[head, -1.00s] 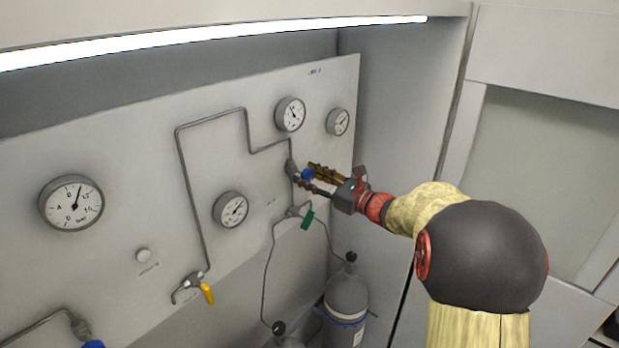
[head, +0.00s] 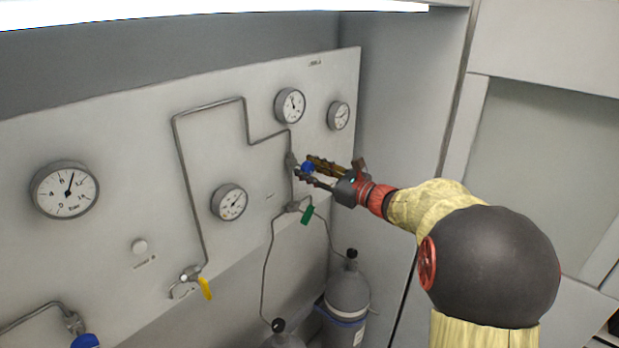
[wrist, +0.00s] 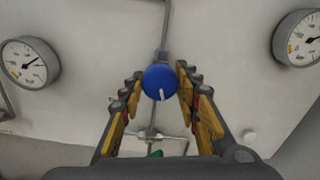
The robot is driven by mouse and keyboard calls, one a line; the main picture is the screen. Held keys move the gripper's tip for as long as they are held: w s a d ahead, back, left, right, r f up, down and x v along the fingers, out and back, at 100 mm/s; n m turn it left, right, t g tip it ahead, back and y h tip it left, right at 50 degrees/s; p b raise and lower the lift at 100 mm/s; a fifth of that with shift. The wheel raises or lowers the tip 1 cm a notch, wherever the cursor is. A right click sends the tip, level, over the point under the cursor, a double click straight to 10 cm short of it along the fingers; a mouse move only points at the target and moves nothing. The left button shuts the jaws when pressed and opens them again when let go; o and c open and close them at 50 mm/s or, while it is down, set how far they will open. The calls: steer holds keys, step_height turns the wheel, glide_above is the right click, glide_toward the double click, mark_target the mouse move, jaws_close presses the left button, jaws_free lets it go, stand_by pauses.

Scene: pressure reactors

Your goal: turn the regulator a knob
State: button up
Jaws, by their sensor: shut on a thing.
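The regulator knob is round and blue with a white pointer mark, and it sits on the pipe line of the wall panel. In the wrist view the knob (wrist: 159,82) lies between my two fingertips, with its pointer aimed down. In the head view the knob (head: 307,168) is partly hidden by my fingers. My gripper (head: 313,171) reaches in from the right and is shut on the knob. It also shows in the wrist view (wrist: 160,84), a finger on each side of the knob.
Gauges (head: 290,106) and (head: 339,115) sit above the knob, and another gauge (head: 229,202) sits lower left. A green-handled valve (head: 307,214) is just below my gripper. A yellow-handled valve (head: 205,288) is lower left. A gas cylinder (head: 347,292) stands below.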

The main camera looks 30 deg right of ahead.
steer(key=n+b, duration=0.1)
steer(key=b, duration=0.1)
steer(key=n+b, duration=0.2)
steer(key=b, duration=0.1)
steer(key=shift+f+b, duration=0.25)
steer(key=shift+b, duration=0.1)
steer(key=shift+r+n+b, duration=0.15)
steer(key=shift+n+b, duration=0.35)
steer(key=shift+b, duration=0.35)
steer(key=shift+r, duration=0.1)
steer(key=o, duration=1.2)
steer(key=shift+c, duration=0.2)
steer(key=v, duration=1.2)
